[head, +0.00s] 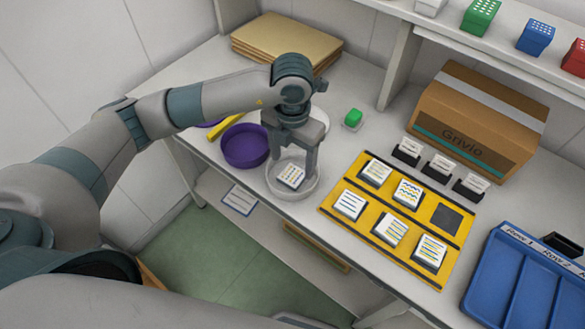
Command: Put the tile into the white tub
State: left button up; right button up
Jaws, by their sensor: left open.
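The white tub (273,186) is a shallow round dish near the front edge of the table. A white tile (291,175) with dark and yellow markings on its face is inside the tub's rim, lying roughly flat. My left gripper (294,160) points down over the tub, its jaws open, one finger reaching down beside the tile on the right. Whether a finger touches the tile I cannot tell. The far part of the tub is hidden by the gripper. My right gripper is not in view.
A purple bowl (245,158) stands left of the tub. A yellow board (378,243) with several similar tiles and a dark square lies right. A blue tray (487,285) stands far right.

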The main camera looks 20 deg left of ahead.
aim_at(292, 175)
pick_arm(q)
notch_tip(292, 175, up, 8)
jog(key=b, duration=0.2)
jog(key=shift+f, duration=0.15)
dwell(0.7)
